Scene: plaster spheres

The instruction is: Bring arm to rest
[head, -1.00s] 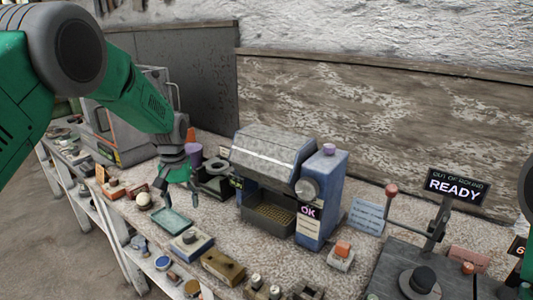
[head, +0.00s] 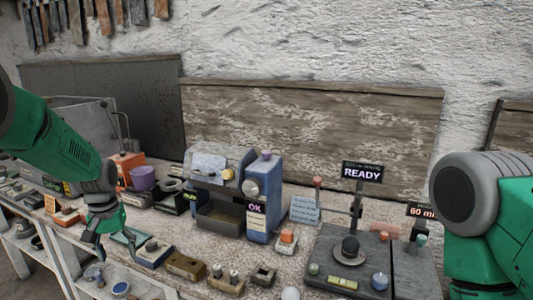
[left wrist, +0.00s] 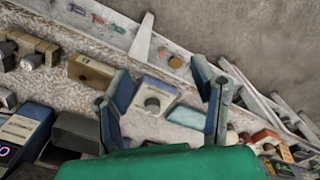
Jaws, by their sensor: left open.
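My left gripper (head: 107,246) hangs over the front part of the workbench, at the left of the head view. It is open and empty, its fingers pointing down. In the left wrist view the two open fingers (left wrist: 163,90) frame a blue-and-white box with a dark round knob (left wrist: 152,102) and a pale teal tray (left wrist: 187,116). The tray (head: 124,236) is partly behind the gripper in the head view. My right arm comes in at the right edge; its gripper is out of the frame. A whitish ball (head: 290,293) shows at the bottom edge.
A purple cup (head: 143,177) stands behind the gripper. Small blocks line the front.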

